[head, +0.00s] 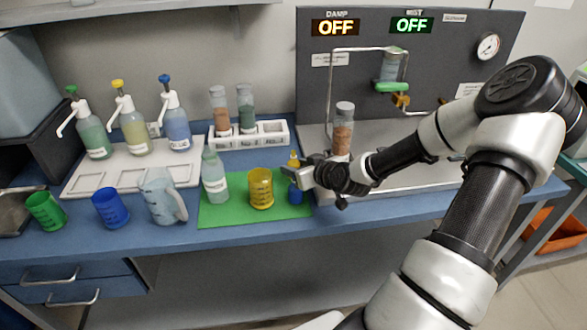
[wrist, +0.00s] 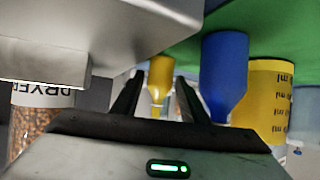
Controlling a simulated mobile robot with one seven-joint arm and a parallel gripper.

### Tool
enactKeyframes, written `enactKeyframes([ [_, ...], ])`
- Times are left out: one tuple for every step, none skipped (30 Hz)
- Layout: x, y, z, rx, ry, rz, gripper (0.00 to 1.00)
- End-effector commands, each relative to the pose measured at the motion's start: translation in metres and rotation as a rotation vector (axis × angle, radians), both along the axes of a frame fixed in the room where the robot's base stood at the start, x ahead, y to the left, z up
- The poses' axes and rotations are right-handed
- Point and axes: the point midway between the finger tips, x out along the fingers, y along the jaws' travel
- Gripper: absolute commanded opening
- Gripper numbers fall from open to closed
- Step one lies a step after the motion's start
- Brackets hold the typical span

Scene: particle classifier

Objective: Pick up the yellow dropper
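The yellow dropper (head: 294,159) is a small bottle with a narrow tip, showing just behind my gripper in the head view. In the wrist view, which is upside down, the yellow dropper (wrist: 160,74) appears in the gap between my two fingers, with its pale tip pointing down in the picture. My gripper (head: 299,171) is open (wrist: 160,98), with space visible on each side of the dropper. I cannot tell how deep it sits between the fingers. My gripper partly hides the dropper's lower part in the head view.
A blue dropper (head: 295,194) stands close beside my gripper on the green mat (head: 235,215). A yellow beaker (head: 260,188) and a squat bottle (head: 214,178) stand to the left. A jar of brown grains (head: 343,130) stands just behind my gripper on the right.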

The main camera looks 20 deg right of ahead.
Motion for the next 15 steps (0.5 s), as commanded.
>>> enactKeyframes([
  [-0.0001,0.0000,0.0002,0.000,0.000,0.000,0.40],
  [-0.0002,-0.0001,0.0002,0.000,0.000,0.000,0.37],
  [-0.0002,0.0000,0.0002,0.000,0.000,0.000,0.30],
  [-0.0003,-0.0001,0.0003,0.000,0.000,0.000,0.25],
  [-0.0003,-0.0001,0.0003,0.000,0.000,0.000,0.20],
  [-0.0003,0.0000,0.0003,0.000,0.000,0.000,0.13],
  [-0.0003,-0.0001,0.0003,0.000,0.000,0.000,0.08],
  [-0.0003,-0.0001,0.0005,0.000,0.000,0.000,0.08],
  [-0.0003,-0.0001,0.0005,0.000,0.000,0.000,0.08],
  [-0.0003,-0.0001,0.0005,0.000,0.000,0.000,0.08],
  [-0.0003,-0.0001,0.0005,0.000,0.000,0.000,0.08],
  [-0.0003,-0.0001,0.0005,0.000,0.000,0.000,0.08],
  [-0.0003,-0.0001,0.0005,0.000,0.000,0.000,0.08],
  [-0.0003,-0.0001,0.0006,0.000,0.000,0.000,0.08],
  [-0.0004,-0.0001,0.0008,0.000,0.000,0.000,0.08],
])
